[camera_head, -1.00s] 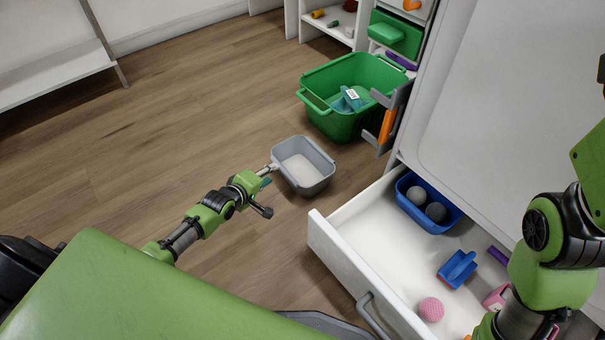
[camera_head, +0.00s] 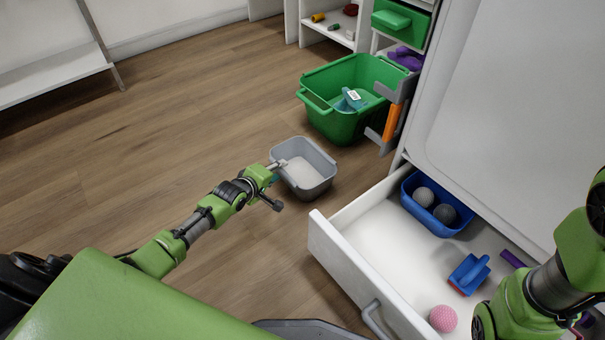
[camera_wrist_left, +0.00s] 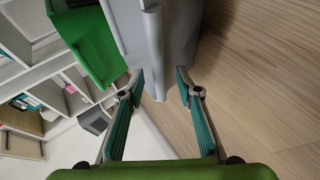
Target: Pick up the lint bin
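The lint bin looks to be the grey open-topped bin (camera_head: 318,186) on the wooden floor, upright, with a pale bottom inside. My left gripper (camera_head: 279,184) is at its near left side in the head view, close against the wall. In the left wrist view the two teal-padded fingers (camera_wrist_left: 158,90) are spread apart, and the grey bin (camera_wrist_left: 170,50) lies ahead with its lower end between the tips. I cannot tell whether either finger touches it. My right arm shows at the right edge, but its gripper is out of frame.
A green tub (camera_head: 338,118) with a teal item stands behind the bin. An open white drawer (camera_head: 340,262) to the right holds a blue box (camera_head: 408,207) with grey balls, a blue brush (camera_head: 469,270) and a pink ball (camera_head: 443,318). Floor to the left is clear.

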